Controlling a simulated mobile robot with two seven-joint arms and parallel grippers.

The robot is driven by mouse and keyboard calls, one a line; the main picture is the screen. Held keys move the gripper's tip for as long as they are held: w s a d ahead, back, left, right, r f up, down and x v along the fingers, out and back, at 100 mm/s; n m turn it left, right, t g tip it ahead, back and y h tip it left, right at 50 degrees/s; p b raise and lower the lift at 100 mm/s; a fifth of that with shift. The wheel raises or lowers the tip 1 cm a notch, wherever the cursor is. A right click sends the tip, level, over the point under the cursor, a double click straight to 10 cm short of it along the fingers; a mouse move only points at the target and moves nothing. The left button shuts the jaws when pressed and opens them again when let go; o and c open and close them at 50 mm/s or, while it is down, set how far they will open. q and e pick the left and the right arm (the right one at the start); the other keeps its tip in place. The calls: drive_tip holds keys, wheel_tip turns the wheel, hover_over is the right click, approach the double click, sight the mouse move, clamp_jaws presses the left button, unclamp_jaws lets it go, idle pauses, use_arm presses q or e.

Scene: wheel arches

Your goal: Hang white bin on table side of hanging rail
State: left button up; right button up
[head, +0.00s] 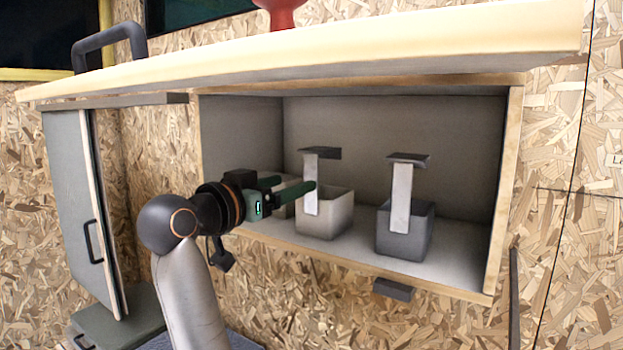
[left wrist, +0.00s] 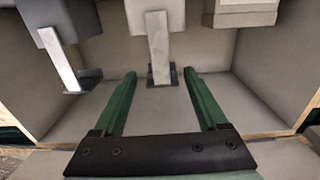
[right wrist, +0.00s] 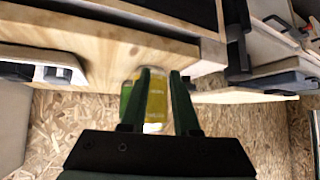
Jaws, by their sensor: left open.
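A light bin (head: 325,218), off-white to pale grey, stands on the floor of the open cabinet, with a pale upright strip and a dark hook plate on top. It also shows in the left wrist view (left wrist: 157,14). My left gripper (head: 295,184) is open just left of it in the head view. In the left wrist view the left gripper's fingers (left wrist: 160,78) are apart, with the bin's strip and hook plate beyond them and nothing held. My right gripper (right wrist: 161,72) shows only in its own wrist view, fingers apart. I cannot make out the hanging rail for certain.
A dark grey bin (head: 404,238) with a similar hook stands right of the light bin. Another pale bin (left wrist: 247,10) is partly hidden behind my left gripper in the head view. The wooden tabletop (head: 350,55) overhangs the cabinet. A yellow container (right wrist: 156,98) shows beyond the right fingers.

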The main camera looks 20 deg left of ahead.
sight(310, 176)
use_arm(q)
drive_tip(key=w, duration=0.2)
drive_tip(key=w+p, duration=0.1)
drive_tip(key=w, duration=0.1)
drive_tip(key=w+d, duration=0.1)
drive_tip(key=w, duration=0.1)
drive_tip(key=shift+r, duration=0.1)
drive_tip(key=shift+w+p, duration=0.4)
drive_tip(key=shift+w, duration=0.6)
drive_tip(key=shift+d, duration=0.1)
drive_tip(key=shift+c, duration=0.2)
clamp_jaws()
